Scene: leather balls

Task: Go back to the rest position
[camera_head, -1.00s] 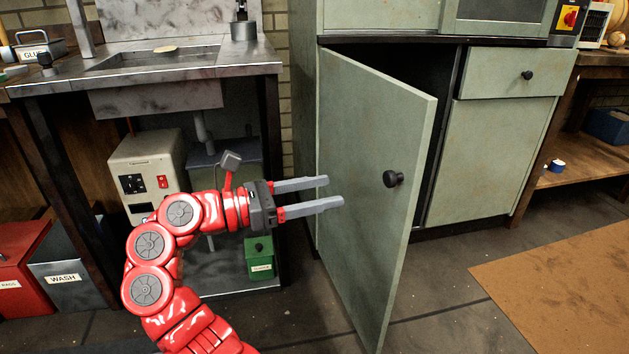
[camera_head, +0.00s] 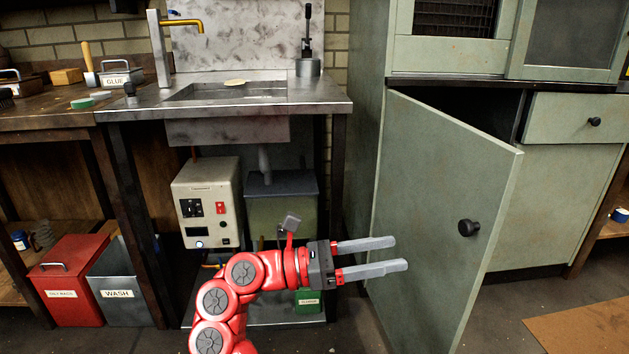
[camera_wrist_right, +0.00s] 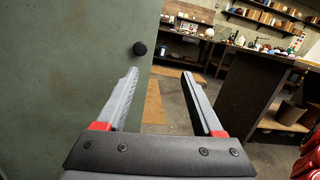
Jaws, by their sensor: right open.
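My right gripper (camera_head: 372,257) is open and empty, on a red arm that rises from the bottom of the head view. Its grey fingers point right, toward the green cabinet door (camera_head: 440,200), which stands ajar. The door's round black knob (camera_head: 468,227) is to the right of the fingertips. In the right wrist view my right gripper (camera_wrist_right: 165,98) has nothing between its parallel fingers. The door (camera_wrist_right: 70,70) fills the left of that view, and its knob (camera_wrist_right: 140,48) is beyond the left fingertip. My left gripper is not in view.
A metal sink bench (camera_head: 240,105) stands behind my arm, with a beige control box (camera_head: 207,203) below it. A brown mat (camera_head: 585,325) lies on the floor at right.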

